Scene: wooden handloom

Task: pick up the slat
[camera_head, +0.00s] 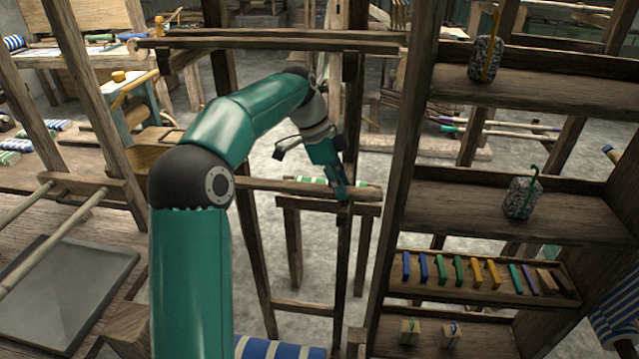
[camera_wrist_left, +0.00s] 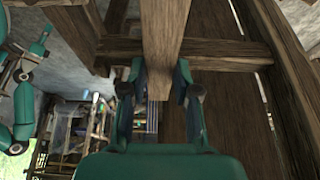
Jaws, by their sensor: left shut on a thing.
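The slat (camera_head: 262,185) is a brown wooden bar that lies across the middle of the head view, just above a wooden crosspiece. My left gripper (camera_head: 342,194) reaches down onto it near its right end. In the left wrist view the slat (camera_wrist_left: 163,40) runs from the top edge down between the two fingers of my left gripper (camera_wrist_left: 161,92), which is shut on it. I cannot tell whether the slat touches the crosspiece below. My right gripper is not seen in the head view.
Wooden loom posts (camera_head: 222,85) and a crosspiece (camera_head: 322,206) frame the slat. Grey floor shows between posts.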

